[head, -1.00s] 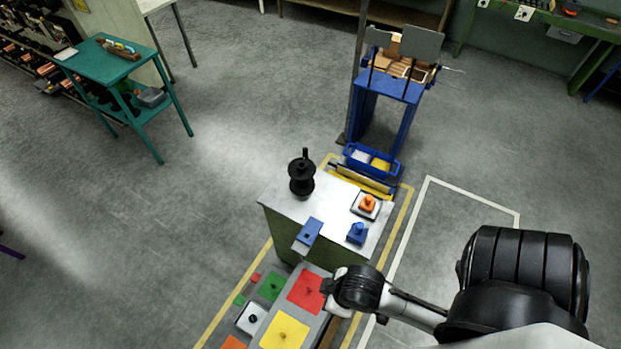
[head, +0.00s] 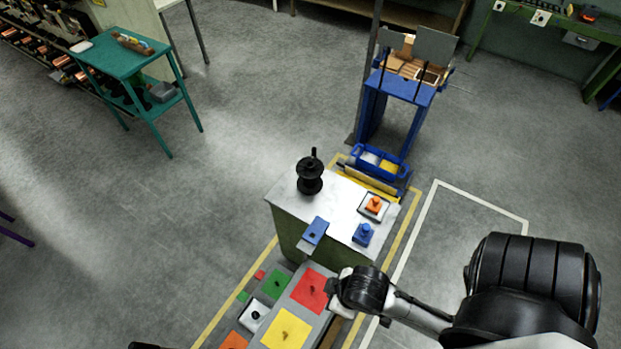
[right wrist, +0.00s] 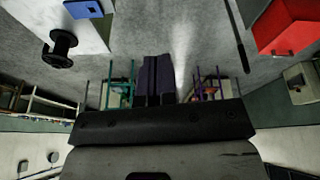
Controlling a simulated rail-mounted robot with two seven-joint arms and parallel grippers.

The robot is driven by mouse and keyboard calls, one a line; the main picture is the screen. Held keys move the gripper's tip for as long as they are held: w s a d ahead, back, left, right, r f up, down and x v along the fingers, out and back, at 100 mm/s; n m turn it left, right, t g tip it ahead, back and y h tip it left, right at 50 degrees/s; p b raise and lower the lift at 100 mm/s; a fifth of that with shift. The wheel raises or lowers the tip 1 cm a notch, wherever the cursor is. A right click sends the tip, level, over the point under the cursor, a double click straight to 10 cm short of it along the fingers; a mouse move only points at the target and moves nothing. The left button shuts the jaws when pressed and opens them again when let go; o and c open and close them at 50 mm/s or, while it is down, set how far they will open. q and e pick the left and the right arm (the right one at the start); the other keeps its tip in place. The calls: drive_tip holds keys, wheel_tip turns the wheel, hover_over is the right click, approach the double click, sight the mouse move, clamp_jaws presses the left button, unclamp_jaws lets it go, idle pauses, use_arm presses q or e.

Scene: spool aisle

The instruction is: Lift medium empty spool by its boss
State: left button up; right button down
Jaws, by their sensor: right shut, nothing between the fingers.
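A black spool (head: 310,180) stands upright on the pale top of a green cabinet, with a thin post rising above it. I cannot tell whether it is the medium one. A black spool shape also shows at the upper left of the right wrist view (right wrist: 61,45). My right gripper (head: 333,287) is low in the head view, beside the red square and clear of the black spool. Its two dark fingers (right wrist: 157,82) are together, with nothing between them in the right wrist view. My left gripper does not show.
On the cabinet top (head: 340,203) are a blue block (head: 315,230), an orange knobbed piece (head: 374,204) and a blue knobbed piece (head: 363,234). In front is a low panel with red (head: 312,288) and yellow (head: 286,330) squares. A blue stand (head: 400,95) rises behind.

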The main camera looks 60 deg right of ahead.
drive_tip(key=c, duration=1.8)
unclamp_jaws()
drive_tip(key=o, duration=1.4)
